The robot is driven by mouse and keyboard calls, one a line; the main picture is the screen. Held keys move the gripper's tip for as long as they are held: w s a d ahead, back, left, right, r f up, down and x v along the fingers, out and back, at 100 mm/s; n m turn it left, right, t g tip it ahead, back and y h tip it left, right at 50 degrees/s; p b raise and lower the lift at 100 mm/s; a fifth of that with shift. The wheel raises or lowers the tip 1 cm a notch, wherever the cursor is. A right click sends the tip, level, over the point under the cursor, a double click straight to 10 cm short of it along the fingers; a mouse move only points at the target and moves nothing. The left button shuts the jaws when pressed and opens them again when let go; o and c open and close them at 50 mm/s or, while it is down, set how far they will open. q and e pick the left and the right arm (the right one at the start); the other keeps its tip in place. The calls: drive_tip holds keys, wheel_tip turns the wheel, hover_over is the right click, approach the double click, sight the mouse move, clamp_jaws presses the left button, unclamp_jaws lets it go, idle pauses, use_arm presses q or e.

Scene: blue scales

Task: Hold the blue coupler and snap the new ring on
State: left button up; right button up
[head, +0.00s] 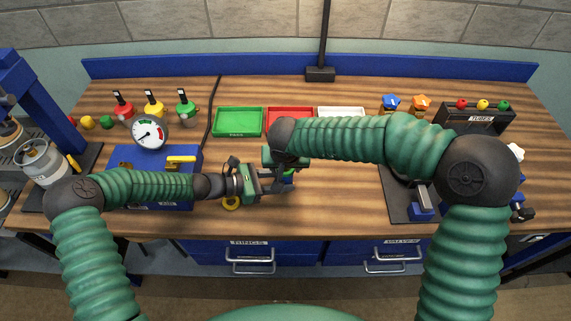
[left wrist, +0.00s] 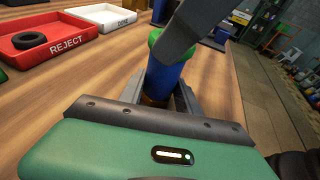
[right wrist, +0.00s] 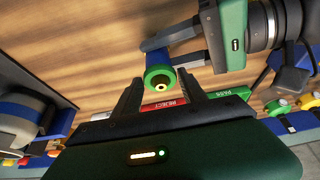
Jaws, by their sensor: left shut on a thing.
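My left gripper (right wrist: 178,48) is shut on the blue coupler (left wrist: 166,76), gripping its lower part. In the left wrist view, one grey right finger (left wrist: 191,33) crosses close to that end. I cannot tell whether it touches. In the head view, my right arm partly hides the coupler.
A red REJECT tray (left wrist: 67,53) holds a black ring (left wrist: 29,40). A white tray (head: 341,113) and a green tray (head: 238,134) stand beside it. A blue box with a gauge (head: 149,133) stands at left.

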use_arm(q)
drive_tip(key=shift+f, duration=0.1)
use_arm(e)
drive_tip(key=o, duration=0.4)
drive_tip(key=v, duration=1.2)
use_arm(q)
drive_tip(key=o, duration=1.1)
drive_tip(key=shift+c, duration=0.2)
use_arm(e)
drive_tip(key=shift+f, duration=0.1)
